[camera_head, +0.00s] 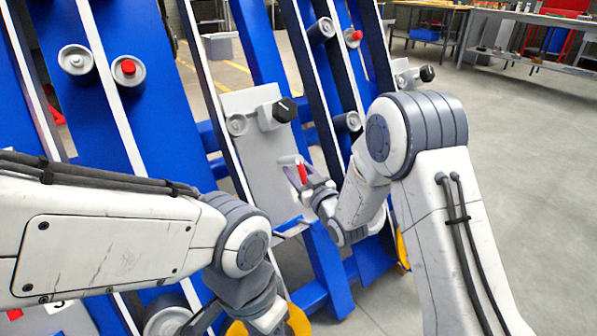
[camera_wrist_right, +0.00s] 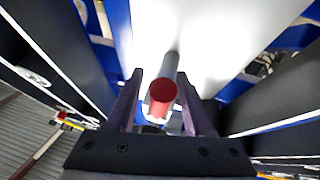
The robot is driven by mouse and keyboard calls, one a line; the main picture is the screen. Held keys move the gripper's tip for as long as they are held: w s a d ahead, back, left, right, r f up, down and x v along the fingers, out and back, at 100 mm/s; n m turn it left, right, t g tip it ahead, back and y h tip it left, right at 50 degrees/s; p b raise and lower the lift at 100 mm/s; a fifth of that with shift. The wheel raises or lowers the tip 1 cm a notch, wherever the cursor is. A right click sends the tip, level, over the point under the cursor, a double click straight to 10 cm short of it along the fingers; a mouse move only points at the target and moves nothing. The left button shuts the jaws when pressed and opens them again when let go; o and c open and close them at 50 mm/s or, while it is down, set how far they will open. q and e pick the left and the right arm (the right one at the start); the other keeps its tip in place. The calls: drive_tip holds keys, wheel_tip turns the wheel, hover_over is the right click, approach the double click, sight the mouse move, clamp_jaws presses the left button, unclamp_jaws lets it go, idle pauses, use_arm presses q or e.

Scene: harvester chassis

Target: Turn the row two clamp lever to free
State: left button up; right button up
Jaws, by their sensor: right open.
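A lever with a red end (camera_head: 302,172) sits low on a pale grey plate (camera_head: 265,165) of the blue chassis. My right gripper (camera_head: 308,184) is at this lever. In the right wrist view the lever's round red end (camera_wrist_right: 163,92) faces the camera, with its grey shaft behind. The two dark fingers of my right gripper (camera_wrist_right: 162,103) stand apart, one on each side of the lever. My left gripper (camera_head: 240,318) is at the bottom edge, partly cut off, so its opening is unclear. I cannot tell which row the lever belongs to.
A black knob (camera_head: 284,110) is on the plate above the lever. Grey cylinders with red ends (camera_head: 128,67) are at upper left and upper right (camera_head: 355,35). Slanted blue chassis beams surround my right gripper. Open floor (camera_head: 500,150) and workbenches (camera_head: 550,50) lie to the right.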

clamp_jaws()
idle(1.4)
